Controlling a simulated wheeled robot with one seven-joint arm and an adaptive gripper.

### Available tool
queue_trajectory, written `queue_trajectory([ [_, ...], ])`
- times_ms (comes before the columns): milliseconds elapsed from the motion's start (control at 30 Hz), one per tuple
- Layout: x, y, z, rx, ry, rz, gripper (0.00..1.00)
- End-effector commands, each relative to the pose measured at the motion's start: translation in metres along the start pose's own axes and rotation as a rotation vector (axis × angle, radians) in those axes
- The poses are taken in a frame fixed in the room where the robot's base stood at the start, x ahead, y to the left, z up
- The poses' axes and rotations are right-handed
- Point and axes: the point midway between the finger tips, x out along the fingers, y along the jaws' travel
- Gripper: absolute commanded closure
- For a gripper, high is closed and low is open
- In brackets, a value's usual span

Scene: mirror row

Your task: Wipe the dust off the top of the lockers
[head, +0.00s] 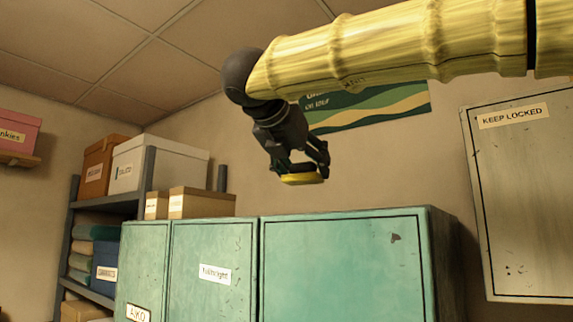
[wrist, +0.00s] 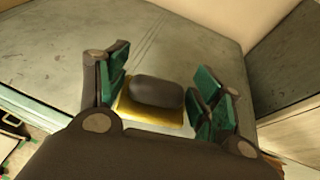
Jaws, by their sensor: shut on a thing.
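The teal lockers (head: 342,272) stand in the lower middle of the head view, and their top face is hidden there. In the wrist view the locker top (wrist: 200,50) looks dull grey-green with a few lighter streaks. My gripper (head: 303,163) is shut on a yellow pad (head: 302,180) with a dark rounded grip (wrist: 157,91). The pad's yellow edge also shows in the wrist view (wrist: 140,118). In the head view the pad is above the lockers' upper edge, with wall visible between them. How far it is from the top surface is hard to tell.
A cabinet labelled KEEP LOCKED (head: 520,200) hangs at the right. Cardboard boxes (head: 202,203) and a large white box (head: 158,163) sit at the left by a shelf rack (head: 145,180). A poster (head: 375,108) is on the wall behind my arm.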

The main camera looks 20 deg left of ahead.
Motion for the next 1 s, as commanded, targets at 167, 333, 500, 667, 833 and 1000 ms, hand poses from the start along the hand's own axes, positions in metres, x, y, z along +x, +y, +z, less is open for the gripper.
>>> queue_trajectory([
  [167, -0.005, -0.001, 0.015, 0.001, 0.000, -0.003, 0.56],
  [333, -0.007, -0.002, 0.020, 0.001, 0.000, -0.005, 0.56],
  [500, -0.007, -0.003, 0.021, 0.001, 0.000, -0.005, 0.56],
  [667, -0.007, -0.003, 0.020, 0.001, 0.000, -0.005, 0.56],
  [833, -0.007, -0.003, 0.020, 0.001, 0.000, -0.005, 0.56],
  [1000, -0.007, -0.003, 0.021, 0.001, 0.000, -0.004, 0.56],
])
